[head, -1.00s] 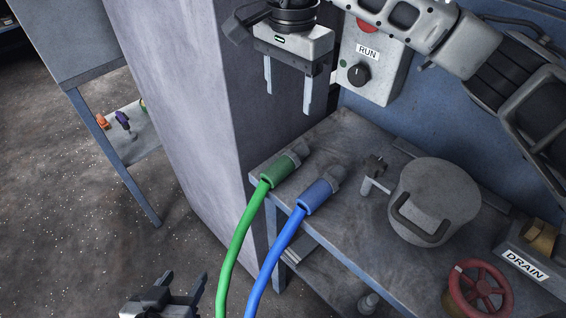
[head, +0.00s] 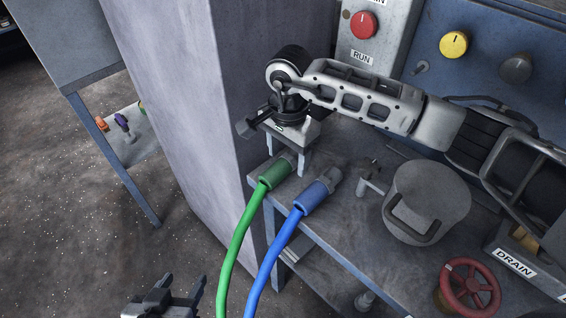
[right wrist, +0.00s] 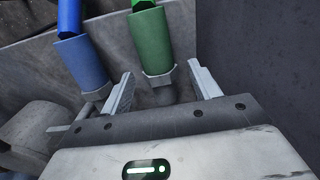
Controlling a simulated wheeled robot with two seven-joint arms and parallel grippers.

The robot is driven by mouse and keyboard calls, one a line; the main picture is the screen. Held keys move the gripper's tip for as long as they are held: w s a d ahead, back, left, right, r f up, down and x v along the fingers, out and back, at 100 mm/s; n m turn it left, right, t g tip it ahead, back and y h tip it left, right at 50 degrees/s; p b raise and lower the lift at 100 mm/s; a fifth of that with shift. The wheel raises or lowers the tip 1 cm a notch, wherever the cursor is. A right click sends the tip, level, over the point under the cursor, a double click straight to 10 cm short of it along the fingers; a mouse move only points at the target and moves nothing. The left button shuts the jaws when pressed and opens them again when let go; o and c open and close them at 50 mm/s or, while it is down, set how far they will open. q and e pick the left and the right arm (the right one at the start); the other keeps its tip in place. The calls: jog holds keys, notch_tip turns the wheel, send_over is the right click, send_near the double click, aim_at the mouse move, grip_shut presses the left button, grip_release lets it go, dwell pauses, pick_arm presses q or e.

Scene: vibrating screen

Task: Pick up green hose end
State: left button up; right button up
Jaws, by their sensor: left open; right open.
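The green hose end (head: 277,172), a green sleeve with a grey metal tip, lies on the left corner of the grey bench (head: 342,240), its hose hanging over the edge. My right gripper (head: 289,165) is just above and behind it, fingers pointing down. In the right wrist view the green hose end (right wrist: 152,45) shows between and beyond the open fingers of my right gripper (right wrist: 163,88), with nothing gripped. My left gripper (head: 170,296) is open and empty at the bottom left, far from the hose.
A blue hose end (head: 315,195) lies close to the right of the green one. A lidded grey pot (head: 428,198), a red valve wheel (head: 470,287) and a DRAIN box (head: 517,262) stand further right. A tall grey cabinet wall (head: 185,95) rises just left of my right gripper.

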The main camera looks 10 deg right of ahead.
jog(key=shift+f, duration=0.35)
jog(key=c, duration=1.2)
jog(key=shift+r, duration=0.15)
